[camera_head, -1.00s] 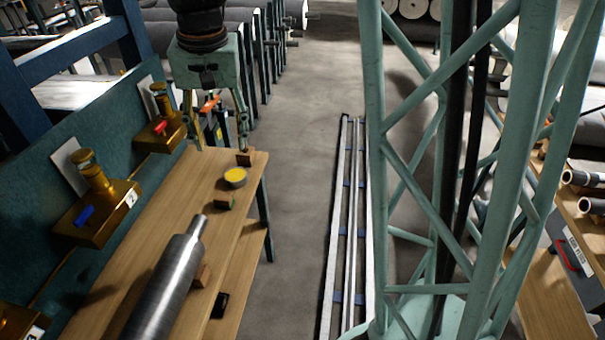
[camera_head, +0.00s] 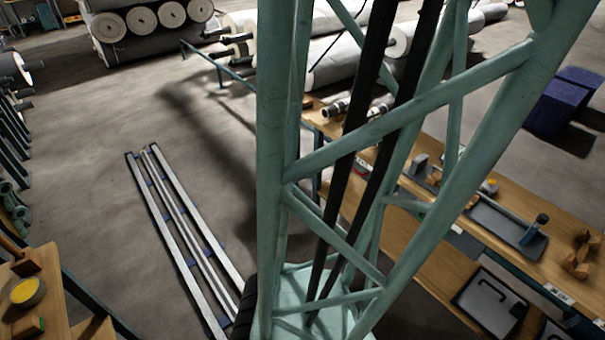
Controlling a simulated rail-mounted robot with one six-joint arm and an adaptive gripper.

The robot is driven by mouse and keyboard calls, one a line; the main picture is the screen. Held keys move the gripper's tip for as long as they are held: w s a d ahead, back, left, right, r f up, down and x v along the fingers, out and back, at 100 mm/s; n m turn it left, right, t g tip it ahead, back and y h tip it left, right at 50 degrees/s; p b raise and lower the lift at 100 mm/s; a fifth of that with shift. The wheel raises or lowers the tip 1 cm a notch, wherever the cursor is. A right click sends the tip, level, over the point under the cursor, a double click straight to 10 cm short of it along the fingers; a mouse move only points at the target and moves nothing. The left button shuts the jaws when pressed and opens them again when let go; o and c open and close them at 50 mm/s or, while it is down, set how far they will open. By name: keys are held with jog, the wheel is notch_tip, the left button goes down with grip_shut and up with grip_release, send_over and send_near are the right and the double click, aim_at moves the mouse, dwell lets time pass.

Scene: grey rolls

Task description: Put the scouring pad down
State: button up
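A small block with a green face and a brown side (camera_head: 28,326) lies on the wooden bench (camera_head: 58,297) at the lower left, cut by the picture's bottom edge. It looks like the scouring pad, but it is too small to be certain. A round tin with a yellow top (camera_head: 27,292) stands just beyond it, apart from it. A brown wooden block (camera_head: 26,263) sits at the bench's far end. My gripper is not recognisable in this view, and nothing is seen touching the pad.
White and blue rails (camera_head: 188,240) lie on the floor, with clear grey floor around them. My green lattice column blocks the middle. A workbench on the right (camera_head: 400,226) carries tools and trays. Large grey rolls (camera_head: 345,60) lie at the back; purple blocks (camera_head: 565,103) stand far right.

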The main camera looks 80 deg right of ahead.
jog(key=s+r+n+t, duration=0.1)
jog(key=s+r+n, duration=0.1)
jog(key=s, duration=1.5)
jog(key=shift+s+n, duration=0.35)
jog(key=shift+n, duration=0.05)
jog(key=shift+d+f, duration=0.15)
